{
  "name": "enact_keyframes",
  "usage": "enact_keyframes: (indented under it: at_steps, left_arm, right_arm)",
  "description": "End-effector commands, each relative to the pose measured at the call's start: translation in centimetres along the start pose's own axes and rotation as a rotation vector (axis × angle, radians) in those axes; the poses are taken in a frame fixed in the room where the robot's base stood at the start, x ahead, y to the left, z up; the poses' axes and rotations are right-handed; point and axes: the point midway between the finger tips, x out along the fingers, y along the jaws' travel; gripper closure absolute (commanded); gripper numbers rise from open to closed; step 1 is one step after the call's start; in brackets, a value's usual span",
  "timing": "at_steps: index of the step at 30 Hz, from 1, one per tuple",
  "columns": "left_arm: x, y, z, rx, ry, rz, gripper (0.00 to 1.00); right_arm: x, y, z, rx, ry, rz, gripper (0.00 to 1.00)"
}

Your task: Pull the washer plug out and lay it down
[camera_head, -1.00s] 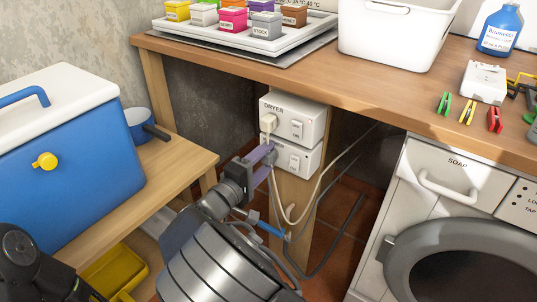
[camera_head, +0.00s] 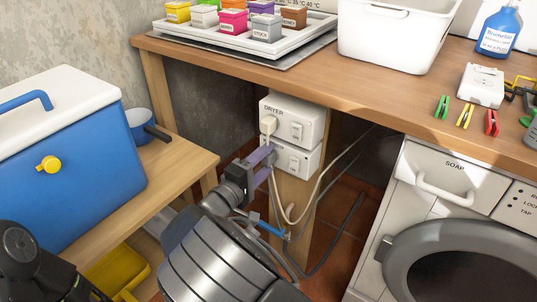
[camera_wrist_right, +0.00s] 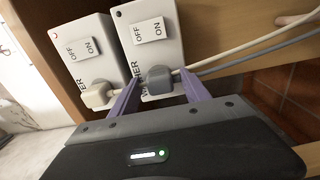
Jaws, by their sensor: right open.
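The washer plug (camera_wrist_right: 158,80) is dark grey and sits in the face of the washer socket box (camera_wrist_right: 152,32), with a grey cord. My right gripper (camera_wrist_right: 160,84) is open, its two purple fingers on either side of that plug. I cannot tell whether they touch it. In the head view my right gripper (camera_head: 264,157) is at the lower box (camera_head: 298,163) below the dryer box, and its fingers largely hide the plug. My left gripper is not in view.
The pale dryer plug (camera_wrist_right: 97,93) sits in the dryer box (camera_head: 300,119) close beside. Cords hang by the wooden post (camera_head: 291,200). The worktop (camera_head: 350,88) overhangs above. The washing machine (camera_head: 445,215) is at right; a low bench (camera_head: 185,160) with a blue cooler (camera_head: 65,165) is at left.

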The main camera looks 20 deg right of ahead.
Motion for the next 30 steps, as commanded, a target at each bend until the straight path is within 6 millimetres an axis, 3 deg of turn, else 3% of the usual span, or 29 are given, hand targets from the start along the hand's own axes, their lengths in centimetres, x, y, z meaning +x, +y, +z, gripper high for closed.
enact_keyframes:
  at_steps: [11, 30]
  left_arm:
    - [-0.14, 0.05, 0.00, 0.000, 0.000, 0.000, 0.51]
    - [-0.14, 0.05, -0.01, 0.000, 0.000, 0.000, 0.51]
  right_arm:
    - [0.01, -0.01, 0.00, 0.001, 0.000, 0.000, 0.47]
    - [0.00, 0.00, 0.00, 0.001, 0.000, 0.000, 0.99]
